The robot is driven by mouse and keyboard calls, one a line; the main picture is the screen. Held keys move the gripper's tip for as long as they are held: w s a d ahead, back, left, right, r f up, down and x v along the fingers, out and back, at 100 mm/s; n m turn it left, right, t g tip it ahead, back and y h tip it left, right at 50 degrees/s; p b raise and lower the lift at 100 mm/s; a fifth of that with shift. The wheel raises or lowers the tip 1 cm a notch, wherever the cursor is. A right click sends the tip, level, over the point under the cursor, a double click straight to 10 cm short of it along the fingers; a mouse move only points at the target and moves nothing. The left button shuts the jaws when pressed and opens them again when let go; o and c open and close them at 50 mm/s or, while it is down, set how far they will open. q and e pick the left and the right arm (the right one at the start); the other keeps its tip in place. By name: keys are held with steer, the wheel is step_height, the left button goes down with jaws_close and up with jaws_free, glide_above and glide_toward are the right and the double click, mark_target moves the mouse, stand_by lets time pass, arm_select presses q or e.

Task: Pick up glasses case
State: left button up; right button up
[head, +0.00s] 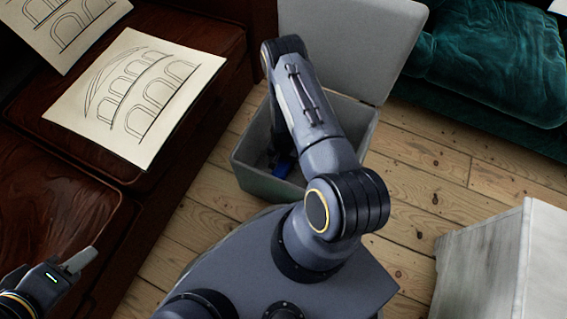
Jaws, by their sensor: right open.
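A small blue object (283,168), possibly the glasses case, lies inside the open grey box (268,187). Only part of it shows behind my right arm, so I cannot tell its full shape. My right gripper (274,158) is open and reaches down into the box close to the blue object. It is mostly hidden by my own forearm, and I cannot tell whether it touches the object. My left gripper (80,260) is at the lower left beside the dark red leather seat, away from the box. It looks empty, but its jaw opening is unclear.
The box lid (365,45) stands raised at the back. A dark red leather seat (60,205) with arch drawings (135,95) on it is at the left. A teal velvet seat (490,60) is at the upper right, a pale cabinet (490,265) lower right. Floorboards (425,165) between are clear.

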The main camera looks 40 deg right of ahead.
steer(key=shift+c, duration=0.3)
steer(key=c, duration=1)
steer(key=shift+r, duration=0.1)
steer(key=shift+c, duration=0.2)
